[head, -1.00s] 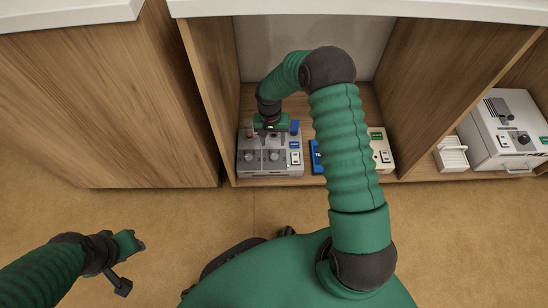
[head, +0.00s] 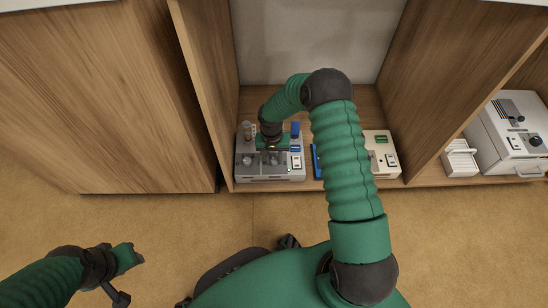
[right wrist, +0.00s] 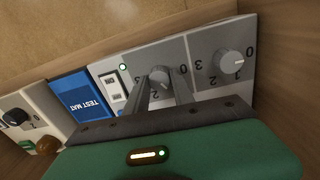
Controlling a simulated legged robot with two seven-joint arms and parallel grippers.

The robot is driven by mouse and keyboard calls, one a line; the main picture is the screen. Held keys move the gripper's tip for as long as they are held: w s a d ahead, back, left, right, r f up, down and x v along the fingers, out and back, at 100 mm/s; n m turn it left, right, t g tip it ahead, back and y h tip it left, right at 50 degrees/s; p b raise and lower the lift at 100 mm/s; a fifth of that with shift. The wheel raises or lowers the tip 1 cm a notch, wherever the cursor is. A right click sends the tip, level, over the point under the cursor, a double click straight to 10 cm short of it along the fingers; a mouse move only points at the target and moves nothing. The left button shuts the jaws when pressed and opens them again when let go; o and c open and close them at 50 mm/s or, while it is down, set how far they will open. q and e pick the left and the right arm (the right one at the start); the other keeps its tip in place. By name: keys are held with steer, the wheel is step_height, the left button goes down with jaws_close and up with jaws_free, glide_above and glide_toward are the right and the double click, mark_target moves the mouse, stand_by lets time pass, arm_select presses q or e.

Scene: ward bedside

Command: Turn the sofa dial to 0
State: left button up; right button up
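A grey control panel (head: 268,174) stands on the cabinet's low shelf, under my right gripper (head: 271,147). In the right wrist view it carries two grey dials with numbers around them. My right gripper's two fingers (right wrist: 161,84) reach down on either side of one dial (right wrist: 159,76); I cannot tell whether they touch it. The other dial (right wrist: 230,62) is uncovered to the right, its white mark pointing right. No sofa label is legible, so I cannot tell which dial is the sofa's. My left gripper (head: 122,282) hangs low over the floor, away from the panel.
A switch (right wrist: 112,91), a green light and a blue TEST MAT block (right wrist: 82,98) sit beside the dials. A cream device (head: 381,151) stands to the right, partly behind my arm. Wooden side walls enclose the shelf. A white box (head: 512,136) stands farther right.

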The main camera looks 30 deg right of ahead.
jaws_close()
steer(key=shift+r+n+p, duration=0.2)
steer(key=shift+n+p, duration=0.2)
steer(key=shift+p, duration=0.4)
steer(key=n+p, duration=0.4)
steer(key=shift+r+p, duration=0.1)
steer(key=shift+p, duration=0.3)
steer(key=n+p, duration=0.2)
steer(key=n, duration=0.1)
steer(key=shift+s+p, duration=0.1)
steer(key=shift+p, duration=0.2)
steer(key=shift+f+n+t+p, duration=0.15)
steer(key=shift+n+p, duration=0.3)
steer(key=shift+n, duration=0.5)
steer(key=shift+f+n+t+p, duration=0.15)
steer(key=shift+n+p, duration=0.25)
steer(key=shift+n, duration=0.85)
